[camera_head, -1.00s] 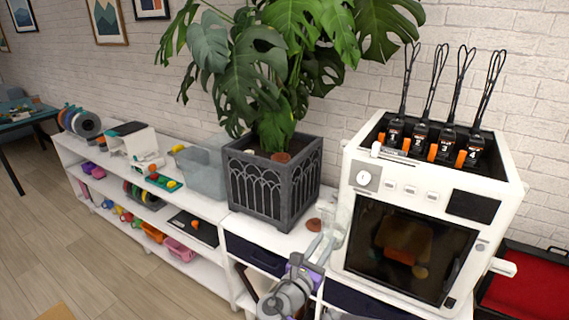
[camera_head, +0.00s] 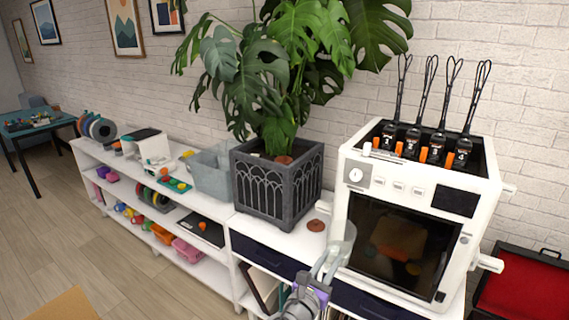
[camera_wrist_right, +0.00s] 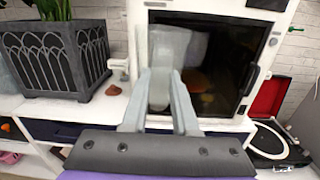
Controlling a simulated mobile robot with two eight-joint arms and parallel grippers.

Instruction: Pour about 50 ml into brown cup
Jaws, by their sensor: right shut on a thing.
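My right gripper (camera_head: 328,272) is shut on a clear, whitish vessel (camera_head: 345,243), held in front of the white oven's left side. In the right wrist view the two grey fingers (camera_wrist_right: 166,100) close on the vessel (camera_wrist_right: 170,45), which stands out beyond them. I cannot tell how much liquid is in it. My left gripper is out of view.
The white oven (camera_head: 357,173) stands right of the dark planter (camera_head: 270,185) with a large plant. A clear bin (camera_head: 211,176) and the low white shelf (camera_head: 225,215) run left. An open red-lined case (camera_head: 520,290) is at the lower right.

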